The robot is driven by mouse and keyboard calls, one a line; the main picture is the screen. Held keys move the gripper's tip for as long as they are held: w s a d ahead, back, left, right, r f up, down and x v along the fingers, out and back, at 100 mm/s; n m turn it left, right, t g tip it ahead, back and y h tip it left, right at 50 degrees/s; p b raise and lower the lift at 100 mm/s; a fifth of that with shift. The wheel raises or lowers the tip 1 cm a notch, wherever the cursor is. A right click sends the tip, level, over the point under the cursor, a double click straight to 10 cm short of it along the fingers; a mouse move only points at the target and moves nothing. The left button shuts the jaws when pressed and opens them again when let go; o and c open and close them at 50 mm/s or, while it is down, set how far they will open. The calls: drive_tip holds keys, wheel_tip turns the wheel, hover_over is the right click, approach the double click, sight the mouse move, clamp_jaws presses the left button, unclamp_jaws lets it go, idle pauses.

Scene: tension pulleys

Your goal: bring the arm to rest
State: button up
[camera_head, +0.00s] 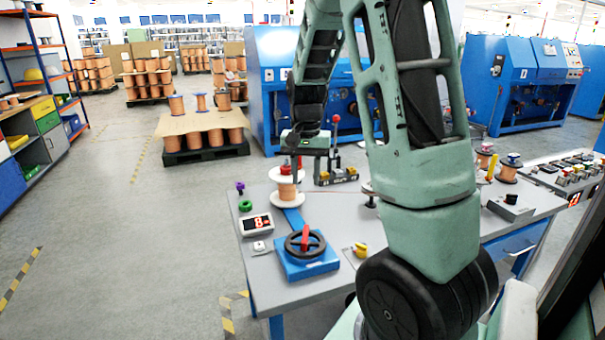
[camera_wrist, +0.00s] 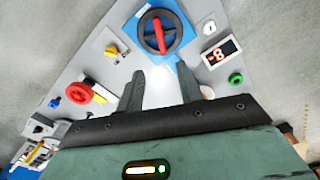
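My gripper (camera_head: 304,160) hangs at the end of my bent arm, above the back left of the grey workbench (camera_head: 340,225). In the wrist view my gripper (camera_wrist: 160,78) has its two dark fingers apart, with nothing visible held between them. A copper spool with white flanges (camera_head: 287,190) stands on the bench close under the gripper. In front of it is a black handwheel with a red handle (camera_head: 305,242) on a blue base; the handwheel also shows in the wrist view (camera_wrist: 160,32), beyond the fingertips.
A digital display (camera_head: 257,223), a green knob (camera_head: 245,206) and a yellow knob (camera_head: 361,250) sit on the bench. A red-handled clamp device (camera_head: 336,165) stands behind. Blue machines (camera_head: 518,85) and a pallet of spools (camera_head: 206,140) lie beyond. The floor at left is clear.

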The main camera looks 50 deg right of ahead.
idle(0.3)
drive_tip(key=s+a+n+y, duration=0.15)
drive_tip(key=a+n, duration=0.85)
drive_tip(key=a, duration=1.7)
drive_tip(key=s+a+n, duration=0.9)
drive_tip(key=s+a, duration=0.4)
drive_tip(key=s, duration=0.2)
drive_tip(key=shift+s+a+f+h, duration=0.15)
drive_tip(key=shift+s+a+h, duration=0.2)
drive_tip(key=shift+a+h, duration=0.1)
